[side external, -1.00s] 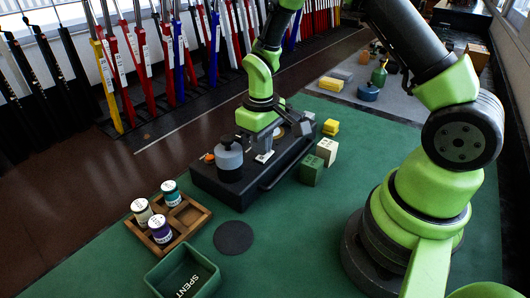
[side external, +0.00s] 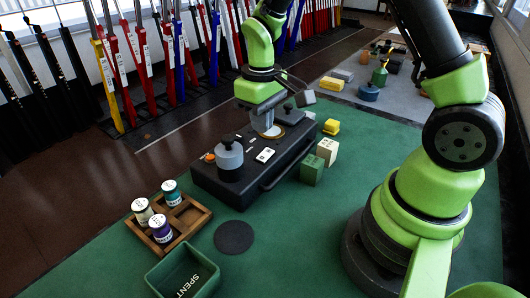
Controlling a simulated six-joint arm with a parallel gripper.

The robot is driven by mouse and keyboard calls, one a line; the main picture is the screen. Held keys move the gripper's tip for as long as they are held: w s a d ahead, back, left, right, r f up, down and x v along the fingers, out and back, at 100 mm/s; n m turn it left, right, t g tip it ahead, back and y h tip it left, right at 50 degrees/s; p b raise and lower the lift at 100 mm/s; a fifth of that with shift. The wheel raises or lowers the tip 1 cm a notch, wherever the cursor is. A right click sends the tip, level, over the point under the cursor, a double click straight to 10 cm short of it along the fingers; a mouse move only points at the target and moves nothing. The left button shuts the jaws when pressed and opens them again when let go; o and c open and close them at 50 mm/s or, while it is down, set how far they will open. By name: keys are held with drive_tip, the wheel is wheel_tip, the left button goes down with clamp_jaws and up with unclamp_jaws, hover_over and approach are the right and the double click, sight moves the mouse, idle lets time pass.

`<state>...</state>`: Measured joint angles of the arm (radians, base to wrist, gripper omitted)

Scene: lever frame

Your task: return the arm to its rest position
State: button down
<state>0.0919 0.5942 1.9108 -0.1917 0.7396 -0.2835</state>
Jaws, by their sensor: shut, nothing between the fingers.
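My gripper (side external: 270,130) hangs above the dark lever box, just over the round pale disc on its top. It is shut and holds nothing. The dark box (side external: 226,190) stands on the green mat with a handle along its front side. On its top are a grey cylinder with a dark cap (side external: 229,160), a small orange part (side external: 210,157) and a white plate with dark marks (side external: 264,154). Whether the fingertips touch the disc cannot be told from this view.
A wooden tray (side external: 190,231) with several labelled spools and a green bin marked SPENT (side external: 183,278) stand front left. A dark round pad (side external: 234,237) lies beside them. Green (side external: 311,170), cream (side external: 327,150) and yellow (side external: 331,127) blocks stand right of the box. Coloured levers line the back.

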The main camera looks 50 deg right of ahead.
drive_tip(key=s+a+r+m+t+y, duration=0.1)
drive_tip(key=s+a+r+m+t, duration=0.1)
drive_tip(key=s+r, duration=0.6)
drive_tip(key=s+a+r+m+t+y, duration=0.1)
drive_tip(key=s+a+r+m+t, duration=0.1)
drive_tip(key=s+r+t, duration=0.3)
drive_tip(key=s+a+r, duration=0.1)
drive_tip(key=s+r, duration=0.2)
drive_tip(key=r, duration=0.1)
drive_tip(key=shift+a+r, duration=0.25)
drive_tip(key=shift+a, duration=0.05)
